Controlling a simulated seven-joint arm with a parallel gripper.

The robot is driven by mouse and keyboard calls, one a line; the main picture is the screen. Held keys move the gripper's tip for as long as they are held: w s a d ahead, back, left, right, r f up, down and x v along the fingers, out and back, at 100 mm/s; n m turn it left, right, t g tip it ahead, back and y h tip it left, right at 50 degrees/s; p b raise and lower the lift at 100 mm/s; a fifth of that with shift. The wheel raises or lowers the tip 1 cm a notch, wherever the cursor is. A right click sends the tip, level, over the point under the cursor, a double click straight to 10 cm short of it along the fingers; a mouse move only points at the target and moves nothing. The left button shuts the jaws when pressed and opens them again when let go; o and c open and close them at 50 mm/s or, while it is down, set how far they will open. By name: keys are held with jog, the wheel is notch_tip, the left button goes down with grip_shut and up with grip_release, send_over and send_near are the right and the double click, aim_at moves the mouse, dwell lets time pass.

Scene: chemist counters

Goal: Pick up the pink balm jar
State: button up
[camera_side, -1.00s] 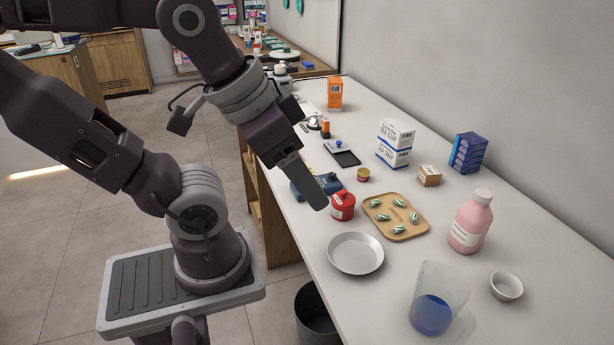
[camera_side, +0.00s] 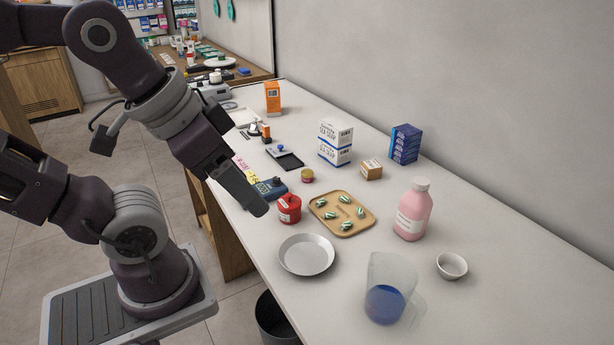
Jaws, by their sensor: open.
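A small round jar (camera_side: 307,175) with a pinkish-red side and a gold-coloured rim stands upright on the white counter, behind the red container; it is the likeliest pink balm jar. My gripper (camera_side: 260,208) points down and to the right, above the counter's left edge. It is to the left of the jar and nearer the camera, clear of it. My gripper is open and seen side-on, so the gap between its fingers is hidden. Nothing shows in it.
A red container (camera_side: 289,209) and a blue device (camera_side: 266,189) are close to my gripper. A wooden tray (camera_side: 322,216) with wrapped sweets, a white dish (camera_side: 306,255), a pink bottle (camera_side: 412,212) and a beaker (camera_side: 385,300) stand nearer. Boxes (camera_side: 335,143) stand behind.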

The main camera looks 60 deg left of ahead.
jog(key=m+g+y, duration=0.9)
jog(key=m+y, duration=0.4)
jog(key=m, duration=0.2)
send_over(309, 173)
jog(key=d, duration=0.4)
notch_tip(309, 173, down, 18)
jog(key=shift+m+t, duration=0.3)
jog(key=f, duration=0.4)
jog(key=w+f, duration=0.1)
jog(key=f, duration=0.2)
jog(key=shift+a+f, duration=0.1)
jog(key=shift+a, duration=0.05)
jog(key=x, duration=0.5)
grip_shut()
